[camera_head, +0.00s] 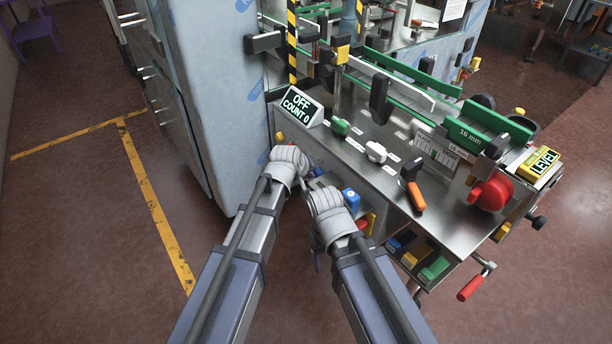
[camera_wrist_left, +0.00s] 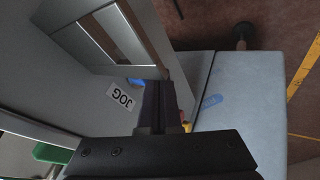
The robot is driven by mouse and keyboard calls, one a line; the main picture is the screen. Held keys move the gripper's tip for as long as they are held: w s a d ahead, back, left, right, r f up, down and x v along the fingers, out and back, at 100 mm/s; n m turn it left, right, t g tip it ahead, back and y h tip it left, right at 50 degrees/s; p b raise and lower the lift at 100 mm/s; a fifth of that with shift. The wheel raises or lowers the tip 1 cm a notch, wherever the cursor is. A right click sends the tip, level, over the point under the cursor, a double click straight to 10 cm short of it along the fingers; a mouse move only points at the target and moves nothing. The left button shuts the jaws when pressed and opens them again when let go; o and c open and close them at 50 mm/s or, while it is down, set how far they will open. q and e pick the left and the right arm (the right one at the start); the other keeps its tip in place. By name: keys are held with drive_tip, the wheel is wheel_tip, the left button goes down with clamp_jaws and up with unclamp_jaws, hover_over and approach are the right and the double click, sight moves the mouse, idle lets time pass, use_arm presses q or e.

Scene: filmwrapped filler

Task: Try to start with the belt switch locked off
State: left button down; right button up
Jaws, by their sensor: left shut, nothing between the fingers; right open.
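The slim shut fingers of my left gripper (camera_wrist_left: 160,105) are empty at the front face of the steel machine, beside the JOG label (camera_wrist_left: 120,97). A blue part (camera_wrist_left: 136,81) shows just past the fingers, and a small yellow-orange part (camera_wrist_left: 186,126) shows beside them. I cannot tell whether the fingers touch either. In the head view my left gripper (camera_head: 302,182) is at the bench's left front. My right gripper (camera_head: 322,225) is open, lower and nearer; its fingertips are unclear. The sign (camera_head: 300,106) reads OFF, COUNT 0. I cannot identify the belt switch or a lock.
A blue knob (camera_head: 350,198) is right of my right gripper. The benchtop (camera_head: 350,170) holds a green knob (camera_head: 340,127), a white knob (camera_head: 376,152), an orange-handled tool (camera_head: 413,192) and a red wheel (camera_head: 490,192). A tall film-wrapped cabinet (camera_head: 215,90) stands left. Floor lies open left.

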use_arm(q)
drive_tip(key=shift+w+d, duration=0.6)
drive_tip(key=shift+d, duration=0.15)
drive_tip(key=shift+s+a, duration=0.1)
drive_tip(key=s+a+r+p, duration=0.6)
drive_tip(key=s+r+p, duration=0.1)
drive_tip(key=shift+s+r+p, duration=0.3)
drive_tip(key=shift+r+p, duration=0.05)
use_arm(e)
wheel_tip(320, 180, up, 8)
drive_tip(key=a, duration=0.1)
drive_tip(key=shift+a+f, duration=0.2)
